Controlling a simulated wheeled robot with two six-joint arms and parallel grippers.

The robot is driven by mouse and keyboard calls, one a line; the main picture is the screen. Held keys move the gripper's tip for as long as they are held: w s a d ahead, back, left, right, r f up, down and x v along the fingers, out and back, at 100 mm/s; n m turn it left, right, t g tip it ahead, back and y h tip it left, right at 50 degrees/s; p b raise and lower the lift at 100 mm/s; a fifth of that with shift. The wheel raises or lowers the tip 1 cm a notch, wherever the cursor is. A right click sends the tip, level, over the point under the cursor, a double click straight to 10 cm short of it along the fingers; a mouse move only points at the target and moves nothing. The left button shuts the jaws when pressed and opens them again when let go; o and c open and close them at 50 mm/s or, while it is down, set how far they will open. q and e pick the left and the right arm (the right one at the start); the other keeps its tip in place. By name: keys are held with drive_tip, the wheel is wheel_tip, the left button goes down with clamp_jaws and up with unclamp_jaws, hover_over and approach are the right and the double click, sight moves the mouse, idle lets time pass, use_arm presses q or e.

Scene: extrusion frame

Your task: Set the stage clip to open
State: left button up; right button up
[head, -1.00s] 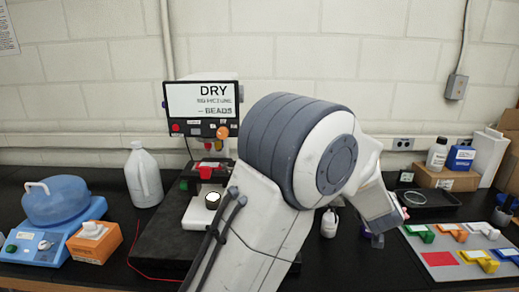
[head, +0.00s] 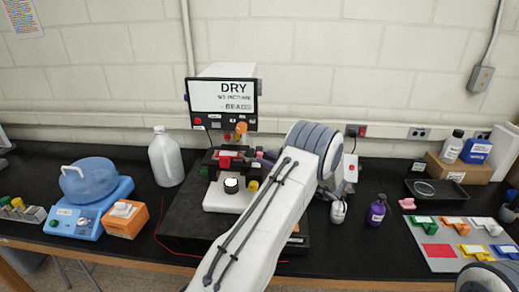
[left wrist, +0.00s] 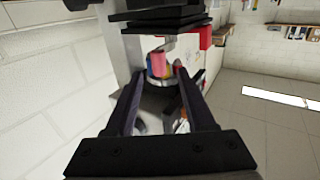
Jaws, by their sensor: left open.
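The microscope stands on a black slab. Its white base (head: 222,202) with a bright round lamp (head: 231,185) and its dark stage with a red part (head: 226,160) show in the head view. The stage clip is too small to make out clearly, and I cannot tell its setting. My left gripper (left wrist: 159,74) is open in the left wrist view, its two dark fingers pointing at the microscope. A pink piece (left wrist: 160,63) shows between or beyond the fingertips; I cannot tell if they touch it. In the head view my left arm partly hides the microscope's right side. My right gripper is out of view.
A white jug (head: 165,157), a blue bath (head: 90,185) and an orange box (head: 126,218) are at the left. A purple bottle (head: 377,211), a black tray (head: 435,191) and a grey mat (head: 432,264) with coloured pieces are at the right.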

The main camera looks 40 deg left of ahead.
sight(259, 153)
use_arm(q)
drive_tip(key=a+p, duration=0.1)
drive_tip(key=a, duration=0.2)
drive_tip(key=shift+w+a+r, duration=0.1)
drive_tip(key=shift+a, duration=0.5)
clamp_jaws()
